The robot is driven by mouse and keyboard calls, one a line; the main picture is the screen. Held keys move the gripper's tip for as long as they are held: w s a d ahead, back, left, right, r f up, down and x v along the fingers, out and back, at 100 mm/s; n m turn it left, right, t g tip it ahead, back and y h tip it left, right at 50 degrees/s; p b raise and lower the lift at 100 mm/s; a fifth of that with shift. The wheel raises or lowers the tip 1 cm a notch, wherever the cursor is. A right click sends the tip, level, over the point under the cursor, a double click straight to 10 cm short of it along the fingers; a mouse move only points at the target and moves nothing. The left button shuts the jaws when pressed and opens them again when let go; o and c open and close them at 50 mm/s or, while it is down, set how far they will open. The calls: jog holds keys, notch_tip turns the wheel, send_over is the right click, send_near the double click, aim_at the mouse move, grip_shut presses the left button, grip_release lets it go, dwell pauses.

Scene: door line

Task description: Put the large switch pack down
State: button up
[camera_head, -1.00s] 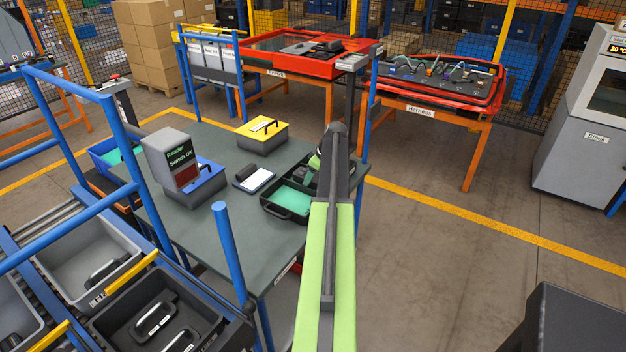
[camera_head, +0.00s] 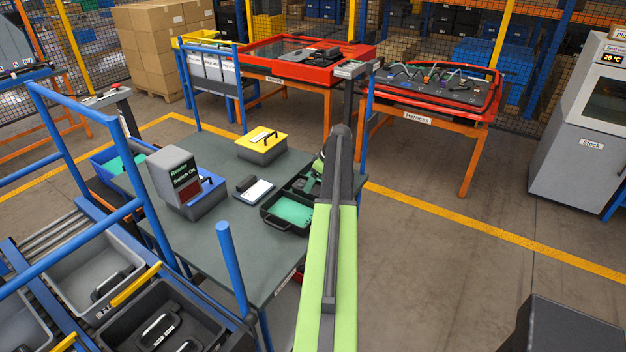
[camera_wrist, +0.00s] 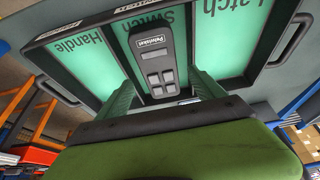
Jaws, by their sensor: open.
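The large switch pack (camera_wrist: 155,62) is a dark grey block with a label and several light buttons. In the wrist view it lies over the middle, Switch section of a black tray (camera_wrist: 68,35) with green sections marked Handle, Switch and Latch. My gripper (camera_wrist: 163,88) is open, with one green finger on each side of the pack's near end; I cannot tell whether either touches it. In the head view the tray (camera_head: 268,222) is at the table's right side, and my arm hides the pack and most of my gripper.
The grey table (camera_head: 215,245) also holds a yellow-topped bin (camera_head: 262,148), a white pad (camera_head: 258,190) and a reader screen (camera_head: 175,178). Blue posts (camera_head: 233,265) stand at its edge. Crates (camera_head: 155,320) are at lower left. Open floor (camera_head: 440,270) lies to the right.

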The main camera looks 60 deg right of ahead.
jog(key=p+v, duration=0.4)
jog(key=v, duration=0.2)
jog(key=shift+r, duration=0.35)
jog(key=shift+s, duration=0.2)
jog(key=shift+p, duration=0.3)
